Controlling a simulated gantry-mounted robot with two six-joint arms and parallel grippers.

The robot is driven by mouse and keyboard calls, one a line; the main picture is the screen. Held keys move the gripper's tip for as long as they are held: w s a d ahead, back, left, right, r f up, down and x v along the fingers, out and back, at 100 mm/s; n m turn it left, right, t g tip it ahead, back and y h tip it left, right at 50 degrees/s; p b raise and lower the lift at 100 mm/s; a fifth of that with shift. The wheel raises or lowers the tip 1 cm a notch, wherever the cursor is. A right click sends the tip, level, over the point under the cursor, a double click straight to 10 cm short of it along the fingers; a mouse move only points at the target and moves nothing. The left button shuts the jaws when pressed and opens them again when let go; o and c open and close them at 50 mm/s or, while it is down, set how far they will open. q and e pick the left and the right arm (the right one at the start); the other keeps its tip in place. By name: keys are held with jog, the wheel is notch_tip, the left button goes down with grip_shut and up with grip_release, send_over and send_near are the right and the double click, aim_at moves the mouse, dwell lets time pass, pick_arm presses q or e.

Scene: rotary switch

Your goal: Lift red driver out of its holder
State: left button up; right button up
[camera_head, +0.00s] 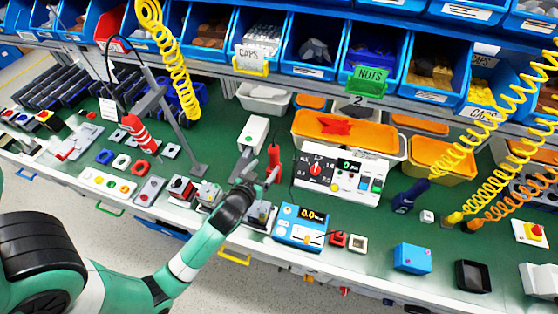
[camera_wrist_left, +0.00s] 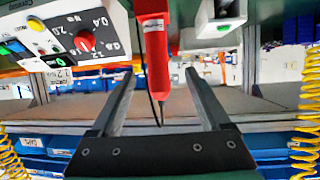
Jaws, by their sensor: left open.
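The red driver (camera_head: 274,158) stands upright at the middle of the bench, with a dark cable at its upper end. Its lower end and its holder are largely hidden behind my left gripper (camera_head: 262,174). My left gripper is open, with its fingers close to the driver. In the left wrist view, which shows the scene upside down, the red driver (camera_wrist_left: 155,55) appears between the two fingers of the left gripper (camera_wrist_left: 159,74), with a gap on each side. I cannot tell how deep it sits between them. My right gripper is not in view.
A white control box (camera_head: 340,177) with a red knob stands just right of the driver, and a blue meter (camera_head: 300,226) stands in front. A white device (camera_head: 253,134) is behind left. Blue bins line the back.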

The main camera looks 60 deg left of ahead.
aim_at(271, 160)
pick_arm(q)
jog(key=b+x, duration=0.1)
jog(key=x, duration=0.4)
jog(key=shift+w+a+f, duration=0.1)
jog(key=shift+w+a, duration=0.1)
jog(key=shift+w, duration=0.15)
jog(key=b+x, duration=0.2)
jog(key=x, duration=0.2)
jog(key=shift+w+f, duration=0.1)
jog(key=shift+w, duration=0.1)
jog(key=shift+w+a, duration=0.25)
jog(key=shift+w, duration=0.05)
grip_shut()
